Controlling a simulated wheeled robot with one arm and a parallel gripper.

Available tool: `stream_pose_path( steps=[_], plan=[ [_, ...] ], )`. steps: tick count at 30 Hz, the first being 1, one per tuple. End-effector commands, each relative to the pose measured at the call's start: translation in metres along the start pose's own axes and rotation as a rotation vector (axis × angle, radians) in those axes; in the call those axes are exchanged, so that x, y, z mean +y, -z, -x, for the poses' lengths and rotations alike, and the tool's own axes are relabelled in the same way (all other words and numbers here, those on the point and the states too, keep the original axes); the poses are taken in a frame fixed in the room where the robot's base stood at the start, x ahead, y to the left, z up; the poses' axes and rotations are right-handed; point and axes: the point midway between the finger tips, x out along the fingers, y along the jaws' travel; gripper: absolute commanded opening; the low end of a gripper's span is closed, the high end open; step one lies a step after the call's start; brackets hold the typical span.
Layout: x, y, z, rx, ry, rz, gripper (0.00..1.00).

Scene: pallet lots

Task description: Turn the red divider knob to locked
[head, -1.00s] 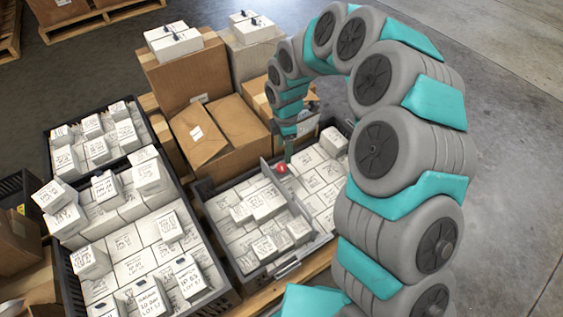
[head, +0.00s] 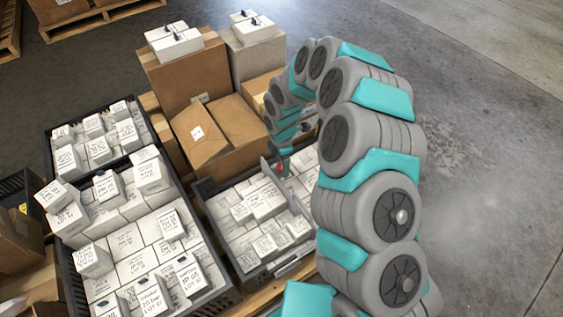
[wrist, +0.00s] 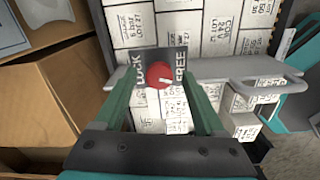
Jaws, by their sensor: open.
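The red divider knob (wrist: 160,75) sits on a dark plate (wrist: 178,108) lettered LOCK on the left and FREE on the right. A small white mark on the knob lies toward the FREE side. The plate is on the grey divider (wrist: 225,69) of a tray. My gripper (wrist: 161,88) is open, with one green finger on each side of the knob in the wrist view; I cannot tell whether either touches it. In the head view the knob (head: 285,169) shows only in part beside my gripper, and my arm hides the right side of the tray.
The tray (head: 290,264) holds several white labelled boxes on both sides of the divider. Brown cartons (head: 236,125) stand behind it. A larger dark crate (head: 217,270) full of white boxes stands to its left. Open floor (head: 490,150) lies to the right.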

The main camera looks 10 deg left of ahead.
Motion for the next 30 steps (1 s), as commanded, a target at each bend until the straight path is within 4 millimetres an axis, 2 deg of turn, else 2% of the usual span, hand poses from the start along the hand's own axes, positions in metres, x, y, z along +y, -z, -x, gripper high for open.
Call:
stream_pose_path(
  steps=[6, 25, 30],
  plan=[
    [0.0003, 0.0000, 0.0000, 0.000, -0.001, 0.000, 0.71],
    [0.0004, 0.0000, 0.0004, 0.000, -0.001, 0.000, 0.00],
    [0.0003, 0.0000, 0.0004, 0.000, -0.001, 0.000, 0.00]
  ],
)
